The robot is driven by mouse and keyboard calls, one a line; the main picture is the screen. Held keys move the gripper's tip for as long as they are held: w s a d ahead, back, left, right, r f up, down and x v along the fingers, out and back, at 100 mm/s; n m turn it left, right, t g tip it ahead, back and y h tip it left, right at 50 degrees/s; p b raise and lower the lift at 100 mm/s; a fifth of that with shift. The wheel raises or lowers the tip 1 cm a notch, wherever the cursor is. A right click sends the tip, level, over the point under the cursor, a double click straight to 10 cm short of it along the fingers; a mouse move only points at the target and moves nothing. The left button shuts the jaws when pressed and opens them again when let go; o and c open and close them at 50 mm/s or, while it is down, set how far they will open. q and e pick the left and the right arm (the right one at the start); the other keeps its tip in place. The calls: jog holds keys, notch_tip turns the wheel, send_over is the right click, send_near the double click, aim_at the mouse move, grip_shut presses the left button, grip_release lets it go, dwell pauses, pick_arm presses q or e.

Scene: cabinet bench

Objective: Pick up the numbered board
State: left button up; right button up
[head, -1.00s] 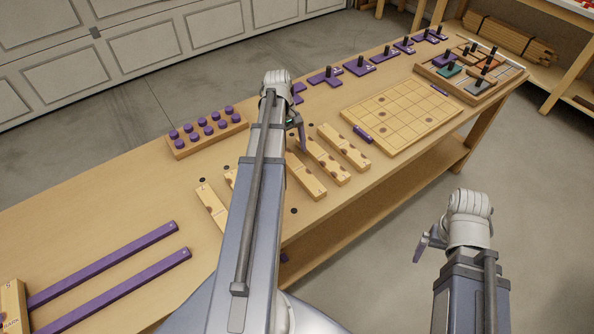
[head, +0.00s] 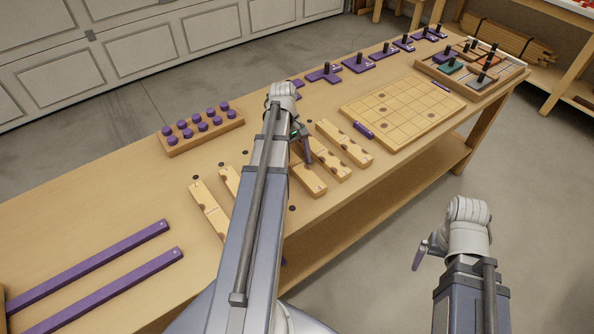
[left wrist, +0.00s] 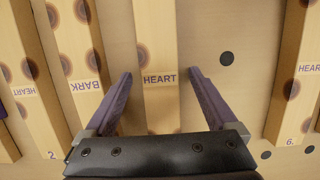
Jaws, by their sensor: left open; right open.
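Several pale wooden boards lie side by side on the bench, among them a left one (head: 211,208) and a right one (head: 344,143). In the left wrist view a board marked HEART (left wrist: 156,105) lies between the fingers of my left gripper (left wrist: 158,78); any number on it is hidden or out of view. A board (left wrist: 40,90) to its left bears a 2, and one (left wrist: 294,85) to its right bears a 6. My left gripper (head: 298,134) is open above the boards; contact cannot be told. My right gripper (head: 425,252) is open and empty, off the bench's front side.
A block with purple knobs (head: 168,147) stands behind the boards. A gridded board (head: 405,104) and a wooden tray (head: 432,70) lie to the right. Two purple bars (head: 90,268) lie at the left. Bare bench top (head: 95,190) shows at the left.

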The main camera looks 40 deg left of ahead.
pick_arm(q)
grip_shut()
dwell(0.7)
